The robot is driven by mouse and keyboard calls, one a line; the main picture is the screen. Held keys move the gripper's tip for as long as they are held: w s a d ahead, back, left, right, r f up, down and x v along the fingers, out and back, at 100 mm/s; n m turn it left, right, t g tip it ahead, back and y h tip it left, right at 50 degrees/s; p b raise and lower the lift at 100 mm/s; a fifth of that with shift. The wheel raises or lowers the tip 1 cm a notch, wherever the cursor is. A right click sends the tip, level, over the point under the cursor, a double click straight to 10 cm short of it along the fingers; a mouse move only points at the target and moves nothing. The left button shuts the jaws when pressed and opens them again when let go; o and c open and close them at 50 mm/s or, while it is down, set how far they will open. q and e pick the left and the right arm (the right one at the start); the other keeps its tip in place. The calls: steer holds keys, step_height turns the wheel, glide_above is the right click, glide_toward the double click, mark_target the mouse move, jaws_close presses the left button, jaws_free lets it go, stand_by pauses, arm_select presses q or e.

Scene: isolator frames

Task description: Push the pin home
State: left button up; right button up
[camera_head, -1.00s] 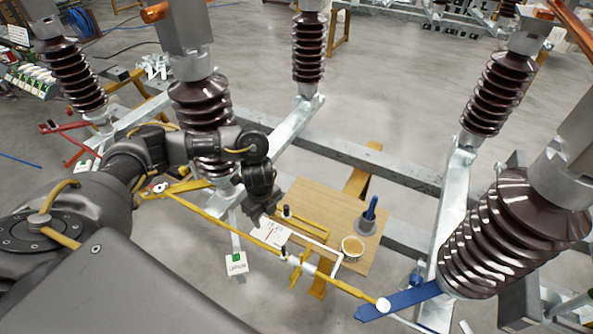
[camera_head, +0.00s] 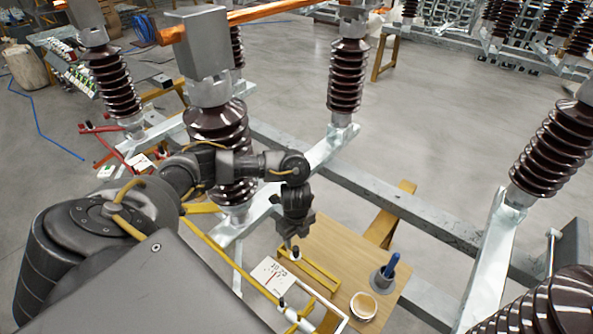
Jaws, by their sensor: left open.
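My left gripper (camera_head: 288,242) points down above the left end of a yellow frame (camera_head: 318,273) on a wooden board (camera_head: 330,247). A small dark knob with a pale base (camera_head: 296,253) stands at that end of the frame, just below and right of the fingertips. It may be the pin, but it is too small to be sure. The jaws are open. I cannot tell whether they touch the knob. My right gripper is not in view.
A grey holder with a blue handle (camera_head: 390,266) and a round pot (camera_head: 363,307) stand on the board. Brown ribbed insulators (camera_head: 346,80) and steel beams (camera_head: 400,217) surround the board.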

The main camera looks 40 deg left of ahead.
mark_target(296, 248)
arm_select(q)
step_height(296, 248, down, 5)
steer(key=shift+s+b, duration=0.1)
steer(key=shift+b, duration=0.6)
steer(key=shift+f, duration=1)
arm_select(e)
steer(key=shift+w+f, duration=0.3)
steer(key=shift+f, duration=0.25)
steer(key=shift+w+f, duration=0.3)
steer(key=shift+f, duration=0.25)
arm_select(q)
steer(key=shift+c, duration=0.3)
jaws_close()
steer(key=shift+r+p, duration=2.25)
steer(key=shift+r, duration=0.05)
steer(key=shift+r+p, duration=0.35)
steer(key=shift+r, duration=0.7)
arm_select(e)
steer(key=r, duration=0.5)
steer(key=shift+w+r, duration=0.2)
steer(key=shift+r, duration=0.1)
